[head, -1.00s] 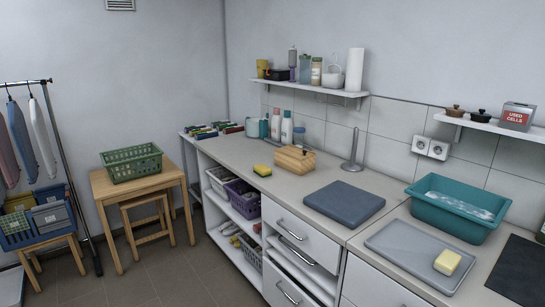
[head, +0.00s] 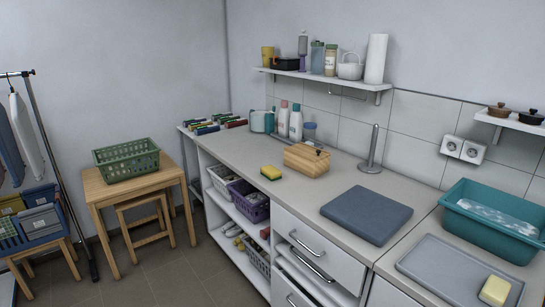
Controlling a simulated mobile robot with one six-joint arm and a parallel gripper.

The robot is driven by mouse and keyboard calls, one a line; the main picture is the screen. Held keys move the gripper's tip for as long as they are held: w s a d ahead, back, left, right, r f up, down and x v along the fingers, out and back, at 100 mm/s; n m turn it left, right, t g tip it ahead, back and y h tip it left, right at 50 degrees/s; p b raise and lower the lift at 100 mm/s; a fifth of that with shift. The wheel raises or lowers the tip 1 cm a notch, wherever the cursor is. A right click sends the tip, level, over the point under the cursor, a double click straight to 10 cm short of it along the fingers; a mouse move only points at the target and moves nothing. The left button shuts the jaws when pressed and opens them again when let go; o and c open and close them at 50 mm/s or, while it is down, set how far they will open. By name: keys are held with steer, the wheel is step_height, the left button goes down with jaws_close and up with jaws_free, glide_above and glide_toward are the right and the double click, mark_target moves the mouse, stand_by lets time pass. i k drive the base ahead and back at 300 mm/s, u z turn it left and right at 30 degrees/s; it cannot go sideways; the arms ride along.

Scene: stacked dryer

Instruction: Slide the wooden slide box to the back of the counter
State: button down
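The wooden slide box (head: 306,160) sits on the grey counter (head: 240,152), about midway along it and a little in front of the tiled wall. It is light brown with a small dark mark on its top. A yellow and green sponge (head: 271,172) lies to its left, near the counter's front edge. My gripper is not in view.
Bottles (head: 289,120) stand behind the box to the left. An upright metal holder (head: 372,150) stands to its right, and a blue-grey board (head: 366,213) lies front right. A teal basin (head: 492,220) is further right. Floor (head: 150,285) before the counter is free.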

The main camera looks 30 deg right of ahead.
mark_target(308, 166)
steer(key=u, duration=0.4)
steer(key=i, duration=1.25)
steer(key=u, duration=0.2)
